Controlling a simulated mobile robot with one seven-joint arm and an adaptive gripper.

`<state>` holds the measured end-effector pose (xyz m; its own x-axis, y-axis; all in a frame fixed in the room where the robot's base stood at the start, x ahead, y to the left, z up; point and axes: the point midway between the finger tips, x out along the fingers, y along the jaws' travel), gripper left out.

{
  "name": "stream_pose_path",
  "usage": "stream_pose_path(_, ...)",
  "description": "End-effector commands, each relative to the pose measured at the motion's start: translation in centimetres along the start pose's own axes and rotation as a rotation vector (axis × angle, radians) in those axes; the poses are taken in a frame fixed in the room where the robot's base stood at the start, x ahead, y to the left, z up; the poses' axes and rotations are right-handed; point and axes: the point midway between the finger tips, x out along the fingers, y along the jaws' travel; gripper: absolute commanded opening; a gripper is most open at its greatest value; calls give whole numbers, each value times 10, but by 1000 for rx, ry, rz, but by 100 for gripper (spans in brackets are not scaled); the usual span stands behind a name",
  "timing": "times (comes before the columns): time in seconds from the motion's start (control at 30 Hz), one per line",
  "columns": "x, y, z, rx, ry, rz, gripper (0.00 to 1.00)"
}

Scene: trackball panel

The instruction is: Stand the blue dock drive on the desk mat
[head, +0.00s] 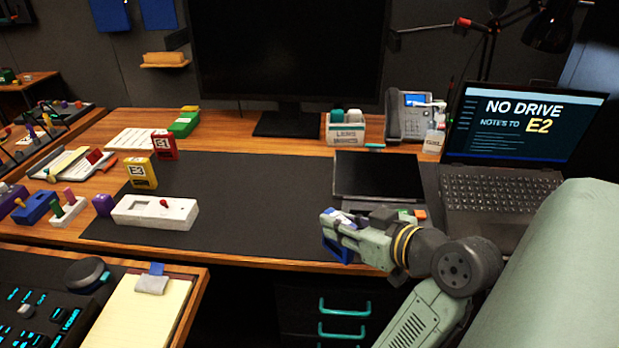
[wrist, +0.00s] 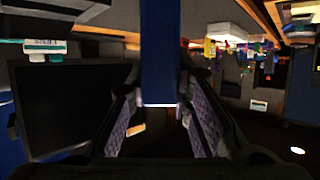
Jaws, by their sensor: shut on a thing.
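My gripper (head: 338,232) is in front of the desk mat's right part, near the desk's front edge. It is shut on the blue dock drive (head: 336,251), whose lower part shows below the fingers. In the wrist view the blue drive (wrist: 160,55) stands between the two finger pads, with a pale edge at its end. The dark desk mat (head: 255,210) lies flat on the wooden desk, its middle bare. The drive appears held in the air, apart from the mat; its exact height is hard to tell.
A yellow box marked E2 (head: 141,172), a red box marked E1 (head: 164,145) and a white panel with a red stick (head: 155,212) stand at the mat's left. A black tablet (head: 378,175) lies at its right. The laptop (head: 500,190) reads "NO DRIVE, NOTES TO E2".

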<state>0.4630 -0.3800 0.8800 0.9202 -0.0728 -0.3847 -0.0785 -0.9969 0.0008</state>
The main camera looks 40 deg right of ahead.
Motion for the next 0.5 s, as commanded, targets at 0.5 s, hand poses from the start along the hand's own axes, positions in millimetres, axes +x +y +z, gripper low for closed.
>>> stream_pose_path(0.5, 94, -7, -32, 2, -1, -5, 0)
